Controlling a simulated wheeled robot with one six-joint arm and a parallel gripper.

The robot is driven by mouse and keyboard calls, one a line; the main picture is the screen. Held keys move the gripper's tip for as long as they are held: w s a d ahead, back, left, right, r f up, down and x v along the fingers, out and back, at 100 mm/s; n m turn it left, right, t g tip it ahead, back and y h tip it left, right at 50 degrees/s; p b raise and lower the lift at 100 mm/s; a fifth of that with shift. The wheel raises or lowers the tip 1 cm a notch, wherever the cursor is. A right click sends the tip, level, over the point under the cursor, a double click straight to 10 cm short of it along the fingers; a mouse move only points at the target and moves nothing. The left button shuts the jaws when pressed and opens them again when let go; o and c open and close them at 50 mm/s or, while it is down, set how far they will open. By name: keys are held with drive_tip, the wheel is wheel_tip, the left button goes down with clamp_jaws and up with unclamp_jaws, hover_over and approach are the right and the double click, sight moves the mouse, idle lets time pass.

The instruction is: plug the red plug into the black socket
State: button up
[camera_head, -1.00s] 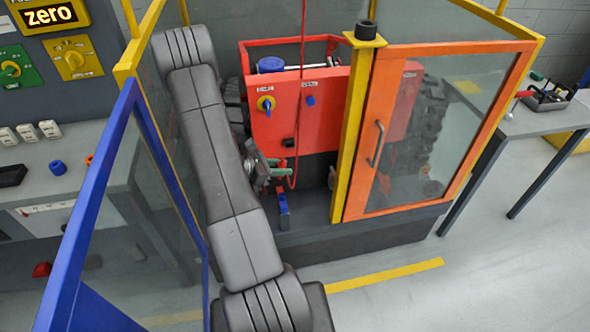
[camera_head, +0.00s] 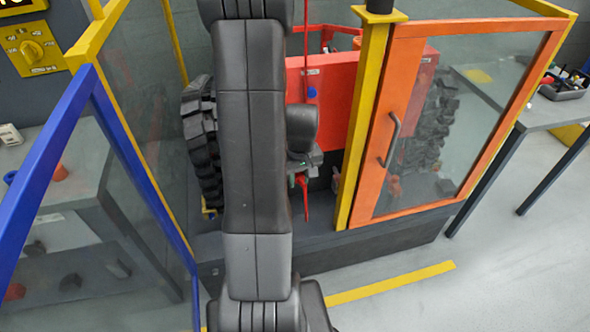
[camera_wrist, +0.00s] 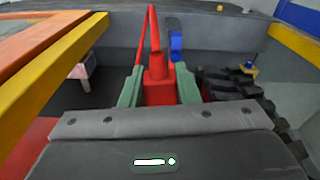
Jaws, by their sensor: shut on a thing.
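My gripper (camera_wrist: 160,84) is shut on the red plug (camera_wrist: 158,90), with a green finger on either side of it. The red cable (camera_wrist: 153,35) runs from the plug toward the top of the wrist view. In the head view my gripper (camera_head: 301,180) is partly hidden by my arm, in front of the red panel (camera_head: 332,88) and low down. The plug is held apart from the panel. I cannot make out the black socket in either current view; my arm covers the left part of the panel.
A blue holder (camera_wrist: 175,40) stands near the plug in the wrist view. A yellow post (camera_head: 366,115) and orange-framed glass door (camera_head: 398,115) stand close on the right.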

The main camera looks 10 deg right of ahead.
drive_tip(key=shift+w+m+t, duration=0.3)
drive_tip(key=shift+w+m, duration=0.2)
drive_tip(key=shift+w, duration=0.2)
drive_tip(key=shift+w+r, duration=0.2)
drive_tip(key=shift+r, duration=0.1)
drive_tip(key=shift+w+r, duration=0.1)
drive_tip(key=shift+w, duration=2.85)
drive_tip(key=shift+w, duration=0.65)
drive_tip(key=shift+w+a, duration=0.1)
drive_tip(key=shift+w, duration=0.35)
drive_tip(key=shift+w, duration=0.3)
